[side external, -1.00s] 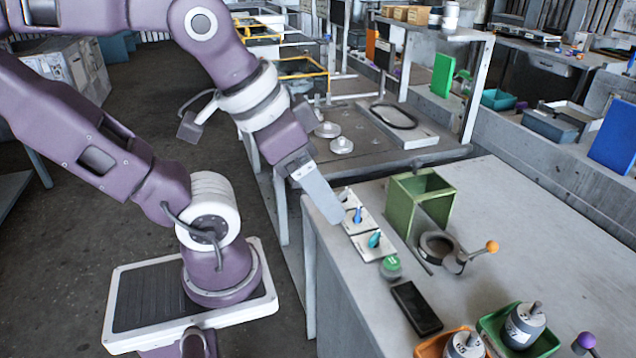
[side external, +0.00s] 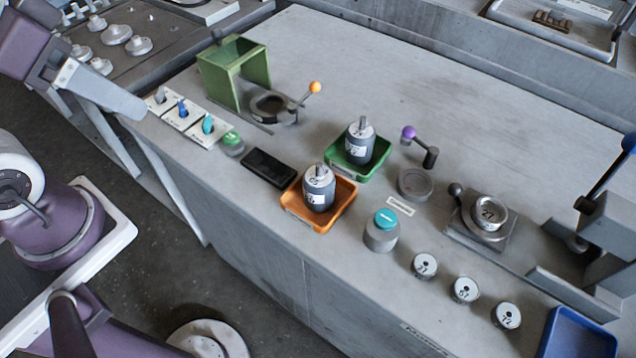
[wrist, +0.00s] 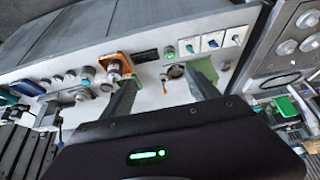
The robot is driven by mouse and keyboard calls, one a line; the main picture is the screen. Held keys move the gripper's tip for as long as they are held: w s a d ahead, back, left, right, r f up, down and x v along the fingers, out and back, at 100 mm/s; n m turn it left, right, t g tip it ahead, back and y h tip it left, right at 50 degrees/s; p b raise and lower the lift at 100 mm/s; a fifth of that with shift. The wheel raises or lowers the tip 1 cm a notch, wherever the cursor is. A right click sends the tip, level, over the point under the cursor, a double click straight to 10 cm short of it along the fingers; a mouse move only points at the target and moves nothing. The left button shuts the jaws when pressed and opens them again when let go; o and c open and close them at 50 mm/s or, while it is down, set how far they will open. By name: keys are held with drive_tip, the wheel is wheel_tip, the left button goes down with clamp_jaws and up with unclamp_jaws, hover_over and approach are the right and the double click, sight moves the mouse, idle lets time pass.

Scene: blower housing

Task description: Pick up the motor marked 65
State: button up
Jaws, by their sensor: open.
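One grey motor (side external: 319,188) with a white label stands upright in an orange tray (side external: 291,212). Another motor (side external: 360,143) stands in a green tray (side external: 340,165) behind it and to the right. Their label numbers are too small to read surely. My gripper (side external: 140,108) is at the upper left, by the bench's left edge near the white cards, well away from both motors. In the wrist view my gripper (wrist: 162,92) has its two fingers spread with nothing between them. The orange tray (wrist: 124,58) and its motor (wrist: 114,70) show beyond the left finger.
A green stand (side external: 235,65), a ring fixture with an orange-knobbed lever (side external: 315,88) and a black slab (side external: 269,167) are on the left of the bench. A teal-topped jar (side external: 381,231), numbered discs (side external: 465,289) and a press (side external: 610,235) are front and right. The back is clear.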

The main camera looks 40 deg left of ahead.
drive_tip(key=shift+c, duration=1.2)
drive_tip(key=m+g+h, duration=0.1)
drive_tip(key=m+g, duration=0.4)
drive_tip(key=m, duration=1)
approach(320, 176)
drive_tip(key=f, duration=0.3)
drive_tip(key=w+a+f, duration=0.1)
drive_tip(key=f, duration=0.1)
drive_tip(key=shift+f, duration=0.2)
drive_tip(key=shift+m, duration=0.4)
drive_tip(key=f, duration=0.2)
drive_tip(key=d+f, duration=0.1)
drive_tip(key=f, duration=0.4)
drive_tip(key=shift+d+f, duration=0.4)
drive_tip(key=shift+r, duration=0.1)
clamp_jaws()
